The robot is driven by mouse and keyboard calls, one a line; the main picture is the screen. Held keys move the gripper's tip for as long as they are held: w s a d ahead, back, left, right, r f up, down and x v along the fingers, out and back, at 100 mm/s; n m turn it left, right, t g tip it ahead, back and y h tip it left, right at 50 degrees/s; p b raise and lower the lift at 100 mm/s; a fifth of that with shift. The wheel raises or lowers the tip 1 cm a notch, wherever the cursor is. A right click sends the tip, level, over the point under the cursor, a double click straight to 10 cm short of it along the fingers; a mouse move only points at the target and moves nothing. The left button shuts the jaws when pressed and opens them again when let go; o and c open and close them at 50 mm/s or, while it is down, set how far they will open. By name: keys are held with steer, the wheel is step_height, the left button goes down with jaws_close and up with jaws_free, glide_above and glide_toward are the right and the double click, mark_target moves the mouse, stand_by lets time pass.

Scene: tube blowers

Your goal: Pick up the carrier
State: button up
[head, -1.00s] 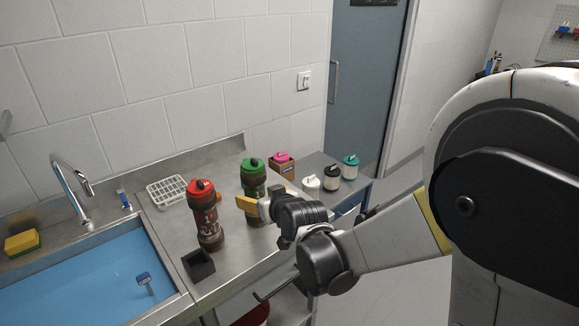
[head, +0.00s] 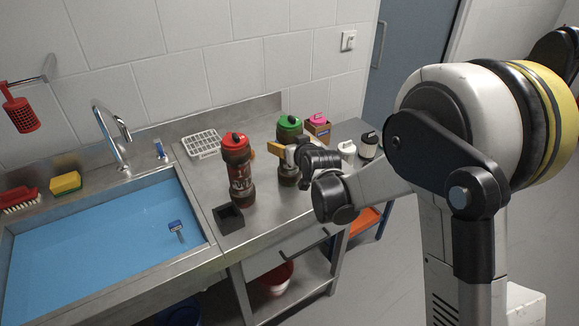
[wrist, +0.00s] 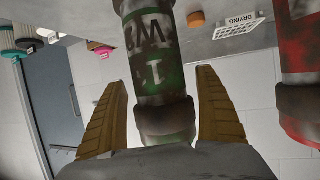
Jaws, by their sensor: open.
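The carrier with a green cap (head: 289,125) stands upright on the steel counter. A second carrier with a red cap (head: 238,170) stands upright to its left. In the wrist view, which is upside down, the green carrier (wrist: 160,65) shows between the two yellow-brown fingers of my gripper (wrist: 165,75). The fingers are open, one on each side of it, with a visible gap at each side. The red carrier (wrist: 300,60) is at the right edge there. In the head view my gripper (head: 277,148) is at the green carrier and hides part of its body.
A black square holder (head: 228,218) sits in front of the red carrier. A white drying rack (head: 202,144) lies behind. White (head: 346,149) and dark (head: 368,144) canisters and a pink-lidded item (head: 318,119) stand to the right. The blue sink (head: 110,255) is at left.

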steer(key=shift+w+a+f, duration=0.1)
steer(key=shift+w, duration=0.1)
steer(key=shift+c, duration=0.7)
steer(key=c, duration=1.3)
steer(key=shift+r, duration=0.2)
steer(key=shift+c, duration=0.2)
